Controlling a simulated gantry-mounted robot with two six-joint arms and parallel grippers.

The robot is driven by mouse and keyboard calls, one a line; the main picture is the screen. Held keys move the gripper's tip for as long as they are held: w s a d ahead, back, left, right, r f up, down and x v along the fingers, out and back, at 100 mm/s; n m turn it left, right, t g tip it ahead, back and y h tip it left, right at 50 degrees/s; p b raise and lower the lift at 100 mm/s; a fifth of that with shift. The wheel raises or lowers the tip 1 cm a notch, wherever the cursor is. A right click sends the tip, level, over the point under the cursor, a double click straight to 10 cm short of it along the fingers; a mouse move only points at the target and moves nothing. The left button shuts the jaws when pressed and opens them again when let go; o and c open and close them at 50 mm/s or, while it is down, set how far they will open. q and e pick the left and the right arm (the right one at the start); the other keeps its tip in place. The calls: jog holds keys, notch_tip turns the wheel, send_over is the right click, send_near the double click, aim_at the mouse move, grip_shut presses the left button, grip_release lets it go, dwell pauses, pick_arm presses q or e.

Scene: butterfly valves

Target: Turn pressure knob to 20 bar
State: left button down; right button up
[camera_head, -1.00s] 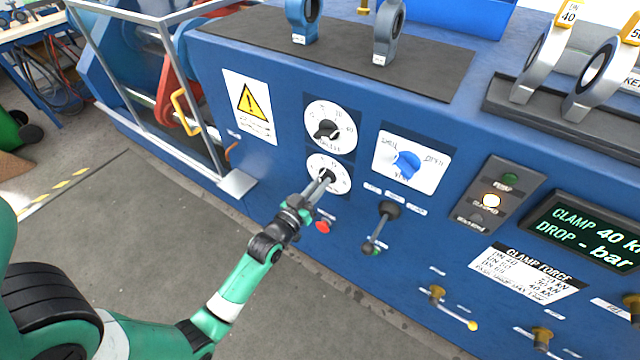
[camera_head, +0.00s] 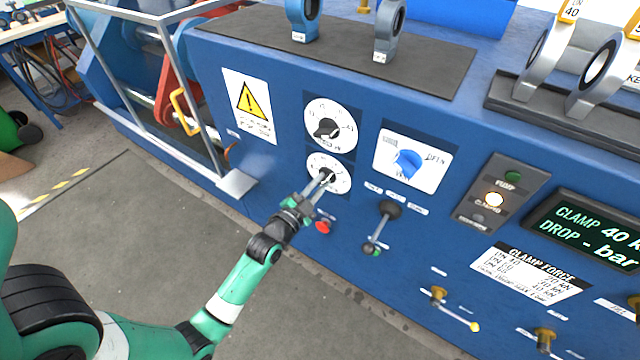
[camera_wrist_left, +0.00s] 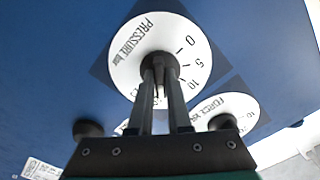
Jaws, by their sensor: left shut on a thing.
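The pressure knob is a black knob on a white round dial (camera_head: 342,184) on the blue panel, below the force dial (camera_head: 346,113). In the left wrist view the pressure dial (camera_wrist_left: 135,45) carries the word PRESSURE and the marks 0, 5 and 10; its other marks are hidden. My left gripper (camera_head: 326,178) is shut on the pressure knob (camera_wrist_left: 160,62), with a finger on each side of it. The fingers hide much of the knob, so I cannot tell which mark it points to. My right gripper is not in view.
A blue knob (camera_head: 407,163) on a white plate is to the right. A black-knobbed lever (camera_head: 389,210) and a red button (camera_head: 323,227) sit below. The floor in front is clear.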

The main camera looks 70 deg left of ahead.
pick_arm(q)
jog(key=shift+m, duration=1.1)
jog(key=c, duration=0.9)
grip_release()
jog(key=shift+o, duration=0.2)
